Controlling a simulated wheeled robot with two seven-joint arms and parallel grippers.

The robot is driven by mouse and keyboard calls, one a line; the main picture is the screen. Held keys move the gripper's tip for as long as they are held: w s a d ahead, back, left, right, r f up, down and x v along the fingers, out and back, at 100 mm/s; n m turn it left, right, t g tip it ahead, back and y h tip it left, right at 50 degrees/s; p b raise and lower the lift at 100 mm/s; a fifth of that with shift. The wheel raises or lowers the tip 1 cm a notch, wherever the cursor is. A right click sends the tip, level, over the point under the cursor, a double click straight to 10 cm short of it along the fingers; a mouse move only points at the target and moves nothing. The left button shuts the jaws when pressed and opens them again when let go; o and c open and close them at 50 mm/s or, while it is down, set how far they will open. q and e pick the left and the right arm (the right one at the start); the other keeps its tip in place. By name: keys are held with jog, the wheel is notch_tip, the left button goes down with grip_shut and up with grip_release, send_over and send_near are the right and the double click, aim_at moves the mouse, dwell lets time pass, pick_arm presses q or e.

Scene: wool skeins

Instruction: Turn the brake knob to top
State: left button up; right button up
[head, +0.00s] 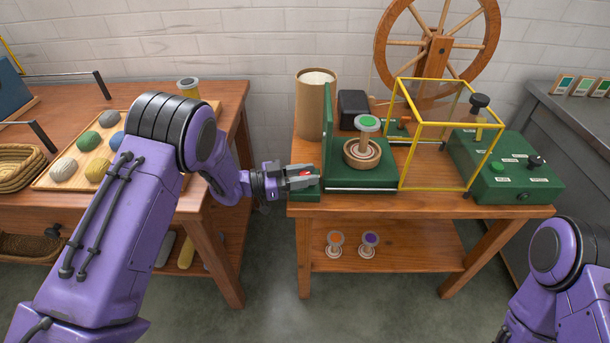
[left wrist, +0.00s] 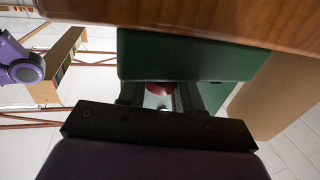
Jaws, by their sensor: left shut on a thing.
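My left gripper (head: 302,177) reaches in from the left to the left end of the green machine (head: 360,177) on the middle table. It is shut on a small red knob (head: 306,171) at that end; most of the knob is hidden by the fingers. In the left wrist view the red knob (left wrist: 160,89) shows between the two fingers (left wrist: 157,101), in front of a green block. Which way the knob points cannot be told. A black knob (head: 536,161) sits on the green control box (head: 511,182) at the right; its labels are too small to read. My right gripper is out of view.
A yellow frame (head: 435,186), a spool in a wooden bowl (head: 362,158) and a brown cylinder (head: 315,108) stand on the table (head: 400,207). A spinning wheel (head: 437,50) is behind. Wool skeins lie on a tray at left. A floor gap separates the tables.

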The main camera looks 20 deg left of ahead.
aim_at(305, 174)
pick_arm(q)
jog(key=shift+w+r, duration=0.2)
jog(key=shift+r, duration=0.15)
jog(key=o, duration=1)
jog(key=shift+c, duration=0.2)
jog(key=shift+s+f, duration=0.1)
notch_tip(305, 174, up, 4)
jog(key=shift+f, duration=0.1)
jog(key=s+d+r, duration=0.4)
jog(key=s+r, duration=0.5)
jog(key=s, duration=0.4)
jog(key=shift+s+p, duration=0.3)
jog(key=shift+a+r, duration=0.1)
